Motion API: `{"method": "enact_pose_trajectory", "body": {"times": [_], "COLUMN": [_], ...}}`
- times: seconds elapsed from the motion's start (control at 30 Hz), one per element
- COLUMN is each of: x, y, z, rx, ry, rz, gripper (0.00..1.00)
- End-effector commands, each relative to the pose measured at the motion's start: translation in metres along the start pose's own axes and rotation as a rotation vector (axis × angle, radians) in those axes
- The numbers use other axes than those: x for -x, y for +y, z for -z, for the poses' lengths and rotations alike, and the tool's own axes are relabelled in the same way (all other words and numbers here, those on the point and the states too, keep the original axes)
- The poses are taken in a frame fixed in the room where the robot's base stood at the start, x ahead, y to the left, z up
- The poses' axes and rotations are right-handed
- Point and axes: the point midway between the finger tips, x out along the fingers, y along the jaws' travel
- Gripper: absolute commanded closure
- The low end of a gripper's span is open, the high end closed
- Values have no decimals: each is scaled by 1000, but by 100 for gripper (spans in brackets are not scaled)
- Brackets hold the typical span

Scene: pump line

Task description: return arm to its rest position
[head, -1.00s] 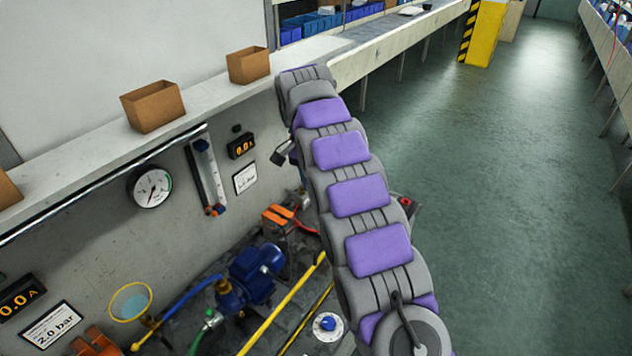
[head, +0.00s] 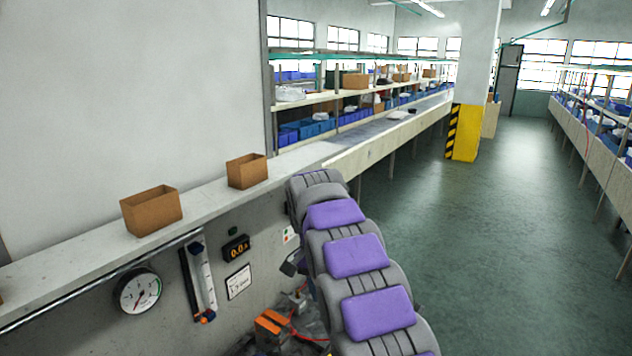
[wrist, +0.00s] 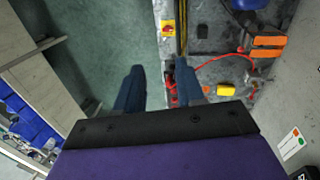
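My arm, grey with purple pads, rises from the bottom of the head view and bends away beside the pump line wall. My gripper is mostly hidden behind the arm in the head view, where only a small dark part shows left of the arm. In the wrist view my gripper (wrist: 158,88) shows two dark blue fingers set apart with a gap between them. Nothing is held between them. They hang over the floor and the edge of the pump bench (wrist: 215,75).
The ledge carries two cardboard boxes (head: 152,211) (head: 247,172). Orange clamps (head: 272,329) lie below. A yellow pillar (head: 466,133) stands farther off; the green floor to the right is clear.

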Motion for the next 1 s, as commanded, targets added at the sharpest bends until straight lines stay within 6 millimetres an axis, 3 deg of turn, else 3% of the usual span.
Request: {"method": "enact_pose_trajectory", "body": {"times": [0.27,0.57,1.0], "x": [-7,-30,-97], "y": [68,136,222], "z": [-32,-82,-183], "rx": [90,193,354], "ry": [-20,-41,-73], "rz": [9,32,83], "gripper": [62,62,62]}}
